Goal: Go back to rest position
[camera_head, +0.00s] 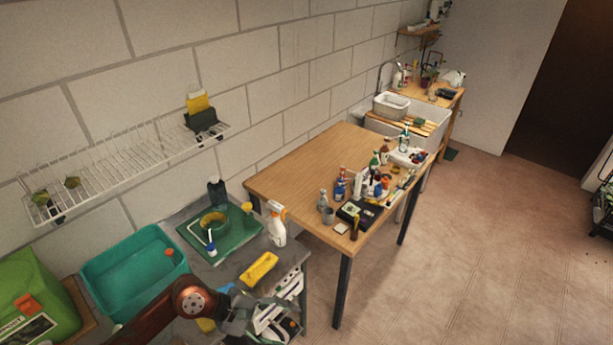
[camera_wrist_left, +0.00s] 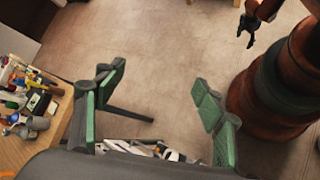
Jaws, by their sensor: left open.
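My left gripper (camera_wrist_left: 158,92) is open in the left wrist view. Its two green-padded fingers stand wide apart with nothing between them, and bare floor shows behind the gap. In the head view my left arm comes in at the bottom, and the gripper (camera_head: 245,318) is over the front edge of the grey bench, close to a bin of bottles; its fingers are hard to make out there. A small dark gripper (camera_wrist_left: 248,28), seemingly my right one, hangs at the top of the left wrist view. It is too small to tell its state.
The grey bench holds a teal tub (camera_head: 128,282), a green tray (camera_head: 243,228), a spray bottle (camera_head: 277,228) and a yellow sponge (camera_head: 259,268). A wire rack (camera_head: 120,166) hangs on the wall. A wooden table (camera_head: 300,170) carries several bottles.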

